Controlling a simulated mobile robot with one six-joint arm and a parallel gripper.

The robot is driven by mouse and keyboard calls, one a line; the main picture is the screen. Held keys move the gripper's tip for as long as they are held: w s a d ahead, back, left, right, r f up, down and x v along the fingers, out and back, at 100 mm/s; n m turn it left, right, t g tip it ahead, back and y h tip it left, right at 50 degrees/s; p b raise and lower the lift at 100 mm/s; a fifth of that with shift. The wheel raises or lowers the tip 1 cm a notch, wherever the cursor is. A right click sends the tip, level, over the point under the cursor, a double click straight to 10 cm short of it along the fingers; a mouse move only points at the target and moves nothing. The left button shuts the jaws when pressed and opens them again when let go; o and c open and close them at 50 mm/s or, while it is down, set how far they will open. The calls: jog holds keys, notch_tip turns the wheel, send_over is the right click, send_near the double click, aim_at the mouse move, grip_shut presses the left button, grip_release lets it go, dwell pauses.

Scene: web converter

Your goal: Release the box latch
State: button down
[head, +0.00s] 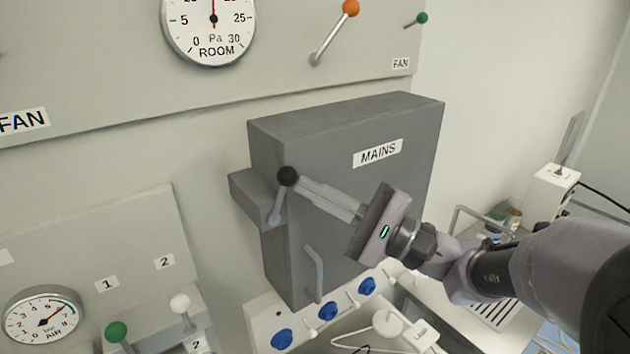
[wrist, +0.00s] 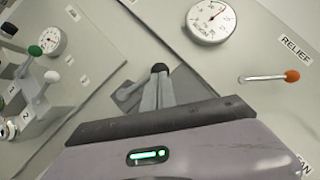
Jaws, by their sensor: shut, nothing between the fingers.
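A grey box (head: 350,215) labelled MAINS is mounted on the wall in the head view, its front door closed. A lever (head: 277,207) with a black ball knob (head: 288,176) stands on a small grey block (head: 250,196) at the box's left side. A bar handle (head: 314,272) sits low on the door. My gripper (head: 303,185) is shut and empty, its fingertips right at the black knob; I cannot tell whether they touch.
A panel above holds a ROOM gauge (head: 210,25) and an orange-knobbed lever (head: 333,30). Below left are an AIR gauge (head: 42,317), a green knob (head: 116,332) and a white knob (head: 180,303). Blue sockets (head: 325,311) line the wall under the box.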

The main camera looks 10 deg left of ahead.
jog(key=n+b, duration=0.1)
jog(key=b, duration=0.1)
jog(key=s+n+g+h+b, duration=0.1)
jog(key=b, duration=0.1)
jog(key=shift+a+r+n, duration=0.1)
jog(key=shift+a+n, duration=0.3)
jog(key=shift+s+a+r+n+g+h, duration=0.2)
jog(key=shift+s+r+n+g+h, duration=0.1)
jog(key=shift+r+n+g+h, duration=0.15)
jog(key=shift+f+b, duration=0.1)
jog(key=shift+b, duration=0.2)
